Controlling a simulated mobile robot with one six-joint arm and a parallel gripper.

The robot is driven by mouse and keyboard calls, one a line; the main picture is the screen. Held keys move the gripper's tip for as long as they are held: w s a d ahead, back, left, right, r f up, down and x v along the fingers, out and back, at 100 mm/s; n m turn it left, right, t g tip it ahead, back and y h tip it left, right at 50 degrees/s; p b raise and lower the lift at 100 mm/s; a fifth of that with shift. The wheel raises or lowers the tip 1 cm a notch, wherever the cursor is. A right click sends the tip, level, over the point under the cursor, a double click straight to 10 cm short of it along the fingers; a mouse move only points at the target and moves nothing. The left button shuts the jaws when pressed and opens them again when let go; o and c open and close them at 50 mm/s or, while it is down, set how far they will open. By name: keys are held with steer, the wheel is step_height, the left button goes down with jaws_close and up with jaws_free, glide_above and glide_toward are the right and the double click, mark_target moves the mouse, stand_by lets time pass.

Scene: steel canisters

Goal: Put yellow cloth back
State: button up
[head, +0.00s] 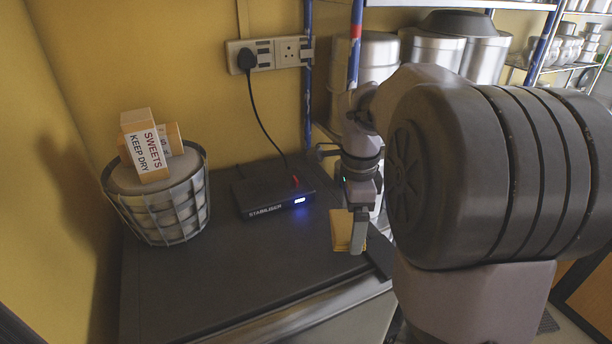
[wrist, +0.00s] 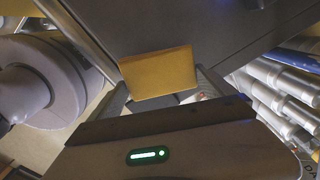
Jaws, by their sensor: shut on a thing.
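The yellow cloth (head: 342,229) hangs from my gripper (head: 358,236) near the right edge of the dark counter in the head view. In the wrist view the cloth (wrist: 158,73) shows as a flat yellow-brown rectangle between the two fingers of my gripper (wrist: 160,88). My gripper is shut on the cloth. In the head view a finger hides part of the cloth. I cannot tell whether the cloth touches the counter.
The dark counter (head: 230,280) has free room at its front and middle. A black stabiliser box (head: 262,197) with a blue light lies near the wall. A wire basket (head: 172,214) with SWEETS boxes (head: 147,147) stands at left. Steel canisters (head: 436,50) stand on the rack behind my arm.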

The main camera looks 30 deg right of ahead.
steer(key=w+d, duration=0.1)
steer(key=w, duration=0.1)
steer(key=w+d+p, duration=0.1)
steer(key=w+d, duration=0.1)
steer(key=w, duration=0.1)
steer(key=w+d+f+p, duration=0.1)
steer(key=w, duration=0.1)
steer(key=shift+w+d, duration=0.25)
steer(key=shift+d, duration=0.15)
steer(key=f, duration=0.3)
steer(key=shift+w+d+f, duration=0.1)
steer(key=shift+w+f, duration=0.1)
steer(key=shift+f, duration=0.1)
steer(key=o, duration=1.1)
